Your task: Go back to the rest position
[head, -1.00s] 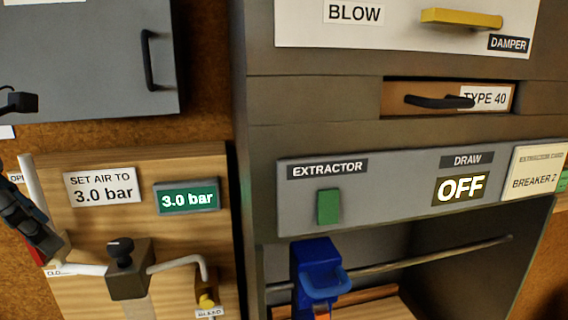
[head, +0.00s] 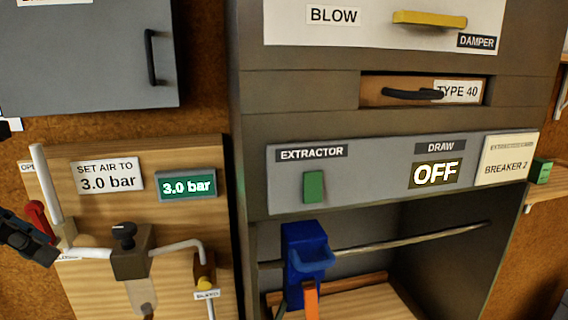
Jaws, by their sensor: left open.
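My left gripper (head: 42,248) shows at the left edge, dark and partly cut off by the frame, with its jaws open. It is beside the red handle (head: 39,218) on the white pipework of the wooden air panel (head: 95,212); I cannot tell if they touch. I see nothing held in it. The green display (head: 187,185) on that panel reads 3.0 bar. My right gripper is not in view.
A grey cabinet door (head: 85,60) is at the upper left. The extractor panel (head: 375,180) has a green switch (head: 314,187) and an OFF display (head: 436,174). A blue bracket (head: 304,245) is at the metal rail (head: 410,240) below.

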